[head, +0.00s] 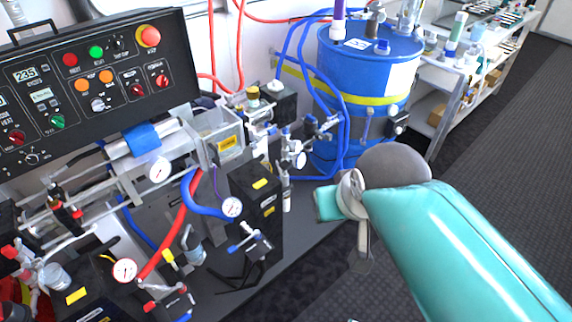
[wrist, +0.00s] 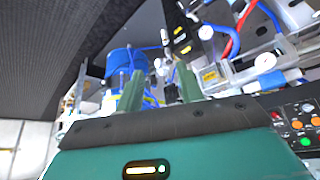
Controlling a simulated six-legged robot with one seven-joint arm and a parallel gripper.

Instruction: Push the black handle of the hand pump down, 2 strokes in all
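I cannot single out the hand pump or its black handle with certainty. The drum shows beyond the left finger in the wrist view (wrist: 119,62). In the head view my teal arm reaches in from the lower right, its end apart from the bench and in front of the drum.
A black control panel (head: 100,75) stands at the left. Gauges, valves and red and blue hoses crowd the bench, with a black box (head: 256,205) near its edge. A white shelf (head: 450,80) with bottles stands at the back right. The dark floor at right is clear.

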